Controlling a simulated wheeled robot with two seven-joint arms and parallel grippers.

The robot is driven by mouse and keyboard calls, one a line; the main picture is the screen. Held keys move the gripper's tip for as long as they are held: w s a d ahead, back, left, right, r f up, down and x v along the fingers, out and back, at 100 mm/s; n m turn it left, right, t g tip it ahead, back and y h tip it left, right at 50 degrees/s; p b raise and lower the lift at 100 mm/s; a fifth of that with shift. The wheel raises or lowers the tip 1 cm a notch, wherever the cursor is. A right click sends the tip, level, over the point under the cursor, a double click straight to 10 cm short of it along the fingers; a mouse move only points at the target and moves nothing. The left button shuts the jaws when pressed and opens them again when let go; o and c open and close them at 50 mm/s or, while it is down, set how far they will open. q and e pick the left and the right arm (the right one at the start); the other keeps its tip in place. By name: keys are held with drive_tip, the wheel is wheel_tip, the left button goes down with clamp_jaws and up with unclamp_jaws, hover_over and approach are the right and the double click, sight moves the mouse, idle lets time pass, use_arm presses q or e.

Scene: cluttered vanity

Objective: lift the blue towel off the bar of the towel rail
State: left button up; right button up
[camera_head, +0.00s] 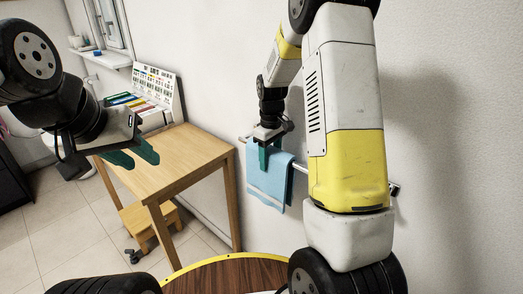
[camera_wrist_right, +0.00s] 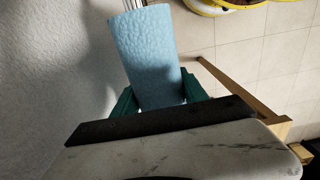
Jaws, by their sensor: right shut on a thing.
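The blue towel (camera_head: 268,178) hangs folded over the bar of the towel rail (camera_head: 300,167) on the wall. My right gripper (camera_head: 264,160) is above the bar with its green fingers at the towel's upper part. It is shut on the towel, which also shows between the fingers in the right wrist view (camera_wrist_right: 146,55). My right forearm hides part of the rail in the head view. My left gripper (camera_head: 142,158) is empty in the air over the wooden table, its green fingers apart.
A round brown surface with a yellow rim (camera_head: 235,273) is at the bottom.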

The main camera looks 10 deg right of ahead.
wheel_tip(320, 180, up, 24)
drive_tip(key=shift+f, duration=0.2)
idle(4.8)
drive_tip(key=s+a, duration=0.3)
drive_tip(key=s, duration=0.8)
drive_tip(key=shift+s+a, duration=0.2)
drive_tip(key=shift+s, duration=0.05)
idle(0.4)
